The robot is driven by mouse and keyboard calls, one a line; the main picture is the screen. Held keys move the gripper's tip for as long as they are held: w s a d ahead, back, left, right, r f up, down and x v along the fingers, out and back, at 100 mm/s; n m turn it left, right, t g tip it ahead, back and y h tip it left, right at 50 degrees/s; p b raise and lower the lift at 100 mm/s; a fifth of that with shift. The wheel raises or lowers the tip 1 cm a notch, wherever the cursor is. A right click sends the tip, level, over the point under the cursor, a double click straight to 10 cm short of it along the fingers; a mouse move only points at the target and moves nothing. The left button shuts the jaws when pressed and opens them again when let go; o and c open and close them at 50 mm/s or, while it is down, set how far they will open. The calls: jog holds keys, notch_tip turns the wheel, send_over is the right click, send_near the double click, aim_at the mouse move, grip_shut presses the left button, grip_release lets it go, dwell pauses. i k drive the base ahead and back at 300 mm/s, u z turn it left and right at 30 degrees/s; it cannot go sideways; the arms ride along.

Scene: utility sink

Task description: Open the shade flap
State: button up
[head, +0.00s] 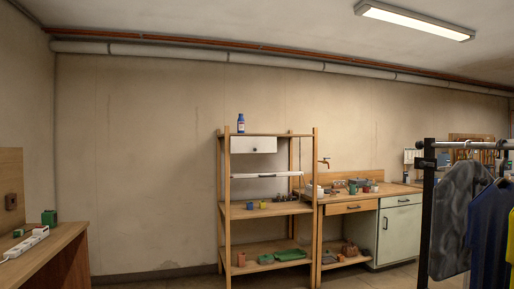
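No part is plainly marked as the shade flap. A white front panel (252,145) with a small dark knob hangs under the top board of the wooden shelf unit (315,200); it looks upright and closed, and I cannot tell whether it is the flap. Below it, a thin white strip (268,174) runs across the unit, seen nearly edge-on. My gripper is not in view.
A blue bottle (241,124) stands on top of the unit. The workbench with a sink tap (324,162) and pale green cabinet (400,232) is to the right. A clothes rack (429,200) stands front right, a wooden table (45,250) front left. Floor before the left wall section looks clear.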

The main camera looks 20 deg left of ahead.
aim_at(239, 145)
jog(key=u, duration=0.4)
jog(key=i, duration=0.7)
jog(key=u, duration=1.2)
jog(key=i, duration=3.7)
jog(key=z, duration=0.8)
